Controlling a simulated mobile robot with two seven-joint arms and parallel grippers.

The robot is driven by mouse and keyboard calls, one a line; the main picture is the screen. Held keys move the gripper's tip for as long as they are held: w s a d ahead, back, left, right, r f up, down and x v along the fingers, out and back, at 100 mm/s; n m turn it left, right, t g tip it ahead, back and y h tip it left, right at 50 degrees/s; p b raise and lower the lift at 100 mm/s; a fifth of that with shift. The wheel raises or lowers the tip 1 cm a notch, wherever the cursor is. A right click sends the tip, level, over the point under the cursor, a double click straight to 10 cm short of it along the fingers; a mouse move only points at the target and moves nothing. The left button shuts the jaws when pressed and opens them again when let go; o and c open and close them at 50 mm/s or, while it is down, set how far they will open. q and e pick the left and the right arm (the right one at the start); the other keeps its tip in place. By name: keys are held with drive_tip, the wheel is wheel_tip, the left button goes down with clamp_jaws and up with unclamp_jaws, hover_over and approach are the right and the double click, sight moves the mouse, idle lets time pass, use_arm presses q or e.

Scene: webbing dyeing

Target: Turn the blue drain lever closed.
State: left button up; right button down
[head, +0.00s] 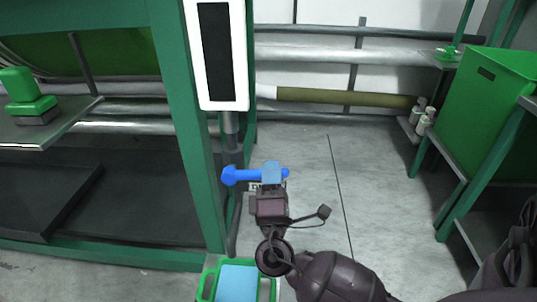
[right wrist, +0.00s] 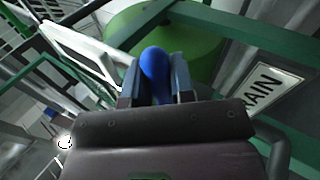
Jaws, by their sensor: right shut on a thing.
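The blue drain lever (head: 237,175) lies roughly level across the picture, beside the grey vertical pipe at the front post of the green frame. My right gripper (head: 271,174) is shut on the right-hand part of the lever and hides some of it. In the right wrist view, the rounded blue end of the lever (right wrist: 154,62) sits between the two fingers of the right gripper (right wrist: 155,85). My left gripper is not in view.
A white sign (right wrist: 267,92) partly reads "RAIN". A green tray with a light blue thing (head: 237,283) stands below the lever. A white and black panel (head: 243,55) hangs above. A green bin (head: 492,112) stands at right. The floor between is clear.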

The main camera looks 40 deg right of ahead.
drive_tip(key=shift+f+m+g+h, duration=0.35)
drive_tip(key=shift+m+h, duration=0.05)
drive_tip(key=shift+m, duration=0.4)
drive_tip(key=shift+f+m+g+h, duration=0.35)
drive_tip(key=shift+m+h, duration=0.05)
drive_tip(key=shift+m, duration=0.4)
drive_tip(key=shift+f, duration=0.1)
drive_tip(key=c, duration=1)
unclamp_jaws()
